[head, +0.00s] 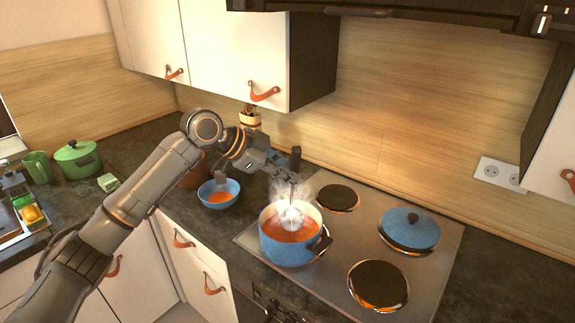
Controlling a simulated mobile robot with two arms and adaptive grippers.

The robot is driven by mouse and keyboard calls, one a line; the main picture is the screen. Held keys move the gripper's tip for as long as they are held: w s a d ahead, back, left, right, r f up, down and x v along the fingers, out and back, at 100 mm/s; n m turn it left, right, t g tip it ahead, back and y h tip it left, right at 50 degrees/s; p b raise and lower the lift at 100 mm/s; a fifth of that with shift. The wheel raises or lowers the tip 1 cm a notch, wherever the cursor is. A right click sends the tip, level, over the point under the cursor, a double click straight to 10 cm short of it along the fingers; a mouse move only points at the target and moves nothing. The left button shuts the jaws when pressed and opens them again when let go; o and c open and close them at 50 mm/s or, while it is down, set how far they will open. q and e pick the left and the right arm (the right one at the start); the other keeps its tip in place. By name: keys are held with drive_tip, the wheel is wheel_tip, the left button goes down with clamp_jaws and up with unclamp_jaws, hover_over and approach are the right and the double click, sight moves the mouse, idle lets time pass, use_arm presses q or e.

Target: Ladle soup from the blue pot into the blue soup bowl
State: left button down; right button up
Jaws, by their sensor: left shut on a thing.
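The blue pot (283,251) stands on the front left burner of the cooktop, with orange soup inside and steam above it. My left gripper (288,178) is over the pot, shut on the upright ladle (292,216). The ladle's bowl end is at the soup's surface inside the pot; steam blurs whether it is dipped in. The blue soup bowl (211,205) sits on the counter to the left of the pot, with some orange soup in it. My right gripper is not in view.
The cooktop (335,265) has bare burners behind and right of the pot, and a blue lid (409,228) on the back right one. A green pot (78,158), green mug (37,166) and sink (12,222) are at left. Wall cabinets (235,50) hang above.

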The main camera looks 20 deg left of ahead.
use_arm(q)
wheel_tip(320, 180, down, 7)
drive_tip(key=b, duration=0.2)
drive_tip(key=shift+r, duration=0.2)
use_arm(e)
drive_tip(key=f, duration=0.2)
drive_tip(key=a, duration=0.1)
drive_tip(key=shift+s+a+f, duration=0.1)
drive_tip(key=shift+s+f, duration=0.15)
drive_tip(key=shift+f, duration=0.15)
use_arm(q)
drive_tip(key=shift+a, duration=0.1)
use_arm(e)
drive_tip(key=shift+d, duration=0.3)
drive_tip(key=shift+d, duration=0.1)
